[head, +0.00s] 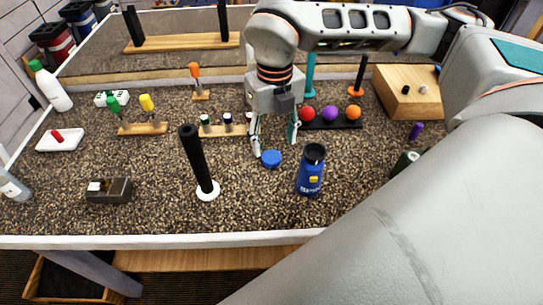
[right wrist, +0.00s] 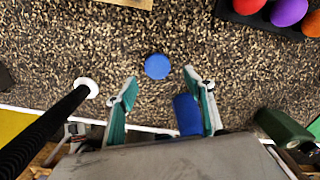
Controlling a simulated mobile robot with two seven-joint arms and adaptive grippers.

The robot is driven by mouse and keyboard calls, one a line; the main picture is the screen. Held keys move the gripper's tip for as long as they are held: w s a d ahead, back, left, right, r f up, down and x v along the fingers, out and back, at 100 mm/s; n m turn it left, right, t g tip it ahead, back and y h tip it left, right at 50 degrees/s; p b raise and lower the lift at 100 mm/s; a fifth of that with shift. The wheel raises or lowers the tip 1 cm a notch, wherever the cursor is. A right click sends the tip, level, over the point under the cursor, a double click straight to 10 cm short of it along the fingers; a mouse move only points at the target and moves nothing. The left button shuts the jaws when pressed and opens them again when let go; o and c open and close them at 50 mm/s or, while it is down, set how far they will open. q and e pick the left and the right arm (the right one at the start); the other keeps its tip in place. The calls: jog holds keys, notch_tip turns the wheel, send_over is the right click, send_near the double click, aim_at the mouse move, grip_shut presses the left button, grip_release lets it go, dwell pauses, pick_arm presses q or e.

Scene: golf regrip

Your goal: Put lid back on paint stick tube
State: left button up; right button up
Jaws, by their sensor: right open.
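The blue round lid (head: 271,158) lies flat on the speckled table top. In the right wrist view, the lid (right wrist: 157,66) is just beyond the fingertips, between their lines. The blue tube (head: 311,178), with a dark top and a yellow patch, stands upright to the right of the lid. In the right wrist view, part of the tube (right wrist: 186,113) shows beside the right-hand finger. My right gripper (head: 275,146) is open and empty, pointing down at the lid from above and behind. My left gripper is not in view.
A black grip on a white base (head: 207,191) stands left of the lid. Behind are a rack of coloured balls (head: 331,124) and small wooden holders (head: 143,129). A dark grey block (head: 109,190) lies at front left. The table front between block and tube is mostly clear.

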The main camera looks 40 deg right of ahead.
aim_at(271, 157)
jog(key=f, duration=0.5)
jog(key=shift+w+a, duration=0.2)
jog(key=shift+w, duration=0.05)
jog(key=c, duration=0.8)
